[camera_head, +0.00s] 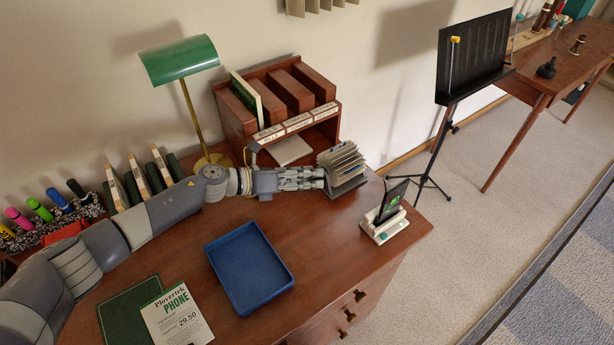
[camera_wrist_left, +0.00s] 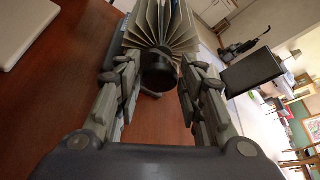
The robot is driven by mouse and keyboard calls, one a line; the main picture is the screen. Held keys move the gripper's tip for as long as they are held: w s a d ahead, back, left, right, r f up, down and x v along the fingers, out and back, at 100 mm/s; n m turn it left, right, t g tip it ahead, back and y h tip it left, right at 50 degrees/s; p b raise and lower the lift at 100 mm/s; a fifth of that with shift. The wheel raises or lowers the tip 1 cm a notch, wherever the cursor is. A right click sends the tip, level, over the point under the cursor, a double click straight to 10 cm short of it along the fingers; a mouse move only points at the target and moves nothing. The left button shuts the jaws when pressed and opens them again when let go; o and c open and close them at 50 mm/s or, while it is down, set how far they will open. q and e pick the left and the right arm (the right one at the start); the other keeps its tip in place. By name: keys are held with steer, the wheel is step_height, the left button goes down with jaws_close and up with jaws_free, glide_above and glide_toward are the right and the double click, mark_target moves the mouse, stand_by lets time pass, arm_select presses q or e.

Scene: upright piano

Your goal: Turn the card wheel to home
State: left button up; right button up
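The card wheel (camera_head: 343,160), a rotary file of fanned cream cards on a dark stand, sits near the desk's back right part. Its fanned cards (camera_wrist_left: 162,22) also show at the top of the left wrist view. A dark round knob (camera_wrist_left: 158,72) on its side faces my left gripper. My left gripper (camera_head: 322,178) reaches in from the left. In the left wrist view its fingers (camera_wrist_left: 160,80) are apart, one on each side of the knob; I cannot tell whether they touch it. Any marking for home is not readable. My right gripper is not in view.
A wooden sorter (camera_head: 235,115) with labelled slots stands behind my left arm, near a green lamp (camera_head: 180,58). A phone on a white stand (camera_head: 384,226) is right of the wheel. A blue tray (camera_head: 249,268) and a phone leaflet (camera_head: 177,316) lie in front.

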arm_select(q)
steer(key=shift+o, duration=0.2)
steer(key=v, duration=1.2)
